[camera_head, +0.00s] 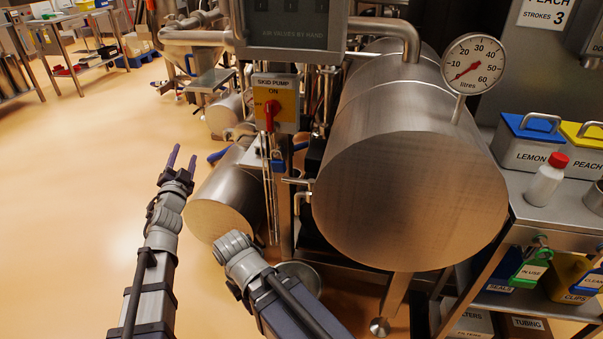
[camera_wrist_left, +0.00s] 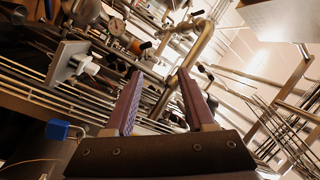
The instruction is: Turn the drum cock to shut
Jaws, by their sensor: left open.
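The large steel drum (camera_head: 410,170) lies on its side at centre right of the head view. A small steel lever on a bent pipe, possibly the drum cock (camera_head: 297,181), shows at the drum's left edge; its exact setting is too small to tell. My left gripper (camera_head: 182,157) is open and empty over bare floor, well to the left of the drum and pointing up. In the left wrist view its two purple fingers (camera_wrist_left: 160,75) stand apart with nothing between them, with blurred pipes beyond. My right arm ends in front of the smaller cylinder; its gripper is hidden.
A skid pump switch (camera_head: 272,105) with a red handle and a blue padlock (camera_head: 278,163) stand left of the drum. A dial gauge (camera_head: 473,65) tops the drum. A side table (camera_head: 560,215) with bins and a bottle (camera_head: 546,182) is at right.

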